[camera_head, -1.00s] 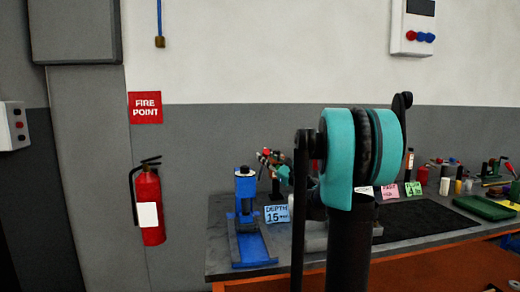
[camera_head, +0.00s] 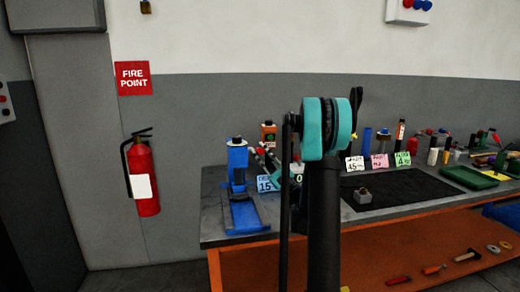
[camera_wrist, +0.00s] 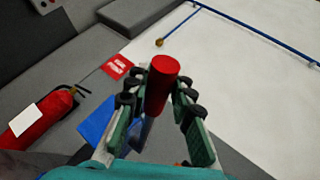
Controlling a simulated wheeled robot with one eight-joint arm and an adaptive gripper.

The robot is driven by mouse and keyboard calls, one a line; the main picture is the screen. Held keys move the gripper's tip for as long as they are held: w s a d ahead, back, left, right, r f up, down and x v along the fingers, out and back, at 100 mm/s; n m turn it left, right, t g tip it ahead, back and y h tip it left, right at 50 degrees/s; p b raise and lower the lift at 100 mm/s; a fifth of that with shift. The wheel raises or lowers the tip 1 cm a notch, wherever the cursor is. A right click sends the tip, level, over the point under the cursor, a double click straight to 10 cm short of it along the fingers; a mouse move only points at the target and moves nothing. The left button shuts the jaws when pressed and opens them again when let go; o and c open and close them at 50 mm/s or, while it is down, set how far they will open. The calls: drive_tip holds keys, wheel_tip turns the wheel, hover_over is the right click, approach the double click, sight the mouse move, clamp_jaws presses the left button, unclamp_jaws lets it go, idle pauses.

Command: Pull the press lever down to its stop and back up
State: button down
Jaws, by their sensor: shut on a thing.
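The blue press (camera_head: 238,190) stands on the left end of the workbench, with its column upright on a flat blue base. The red handle (camera_wrist: 161,85) of its lever is between the green fingers of my gripper (camera_wrist: 160,92) in the wrist view. My gripper is shut on this handle, with a dark bar running down behind it. Part of the blue press (camera_wrist: 97,120) shows behind the fingers at the left. In the head view my gripper (camera_head: 268,160) is small beside the press, partly hidden by my own arm, and the lever's exact angle is unclear.
A blue depth card (camera_head: 266,184) stands right of the press. A dark mat (camera_head: 400,190) with a small grey block (camera_head: 362,195) lies further right on the workbench (camera_head: 215,232). Several cards and tools line the back. A fire extinguisher (camera_head: 143,178) hangs on the wall at left.

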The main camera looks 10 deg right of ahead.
drive_tip(key=shift+f, duration=0.1)
idle(0.3)
drive_tip(key=c, duration=1.3)
unclamp_jaws()
drive_tip(key=v, duration=0.7)
drive_tip(key=shift+f, duration=0.2)
drive_tip(key=shift+s+d, duration=0.1)
drive_tip(key=shift+d, duration=0.05)
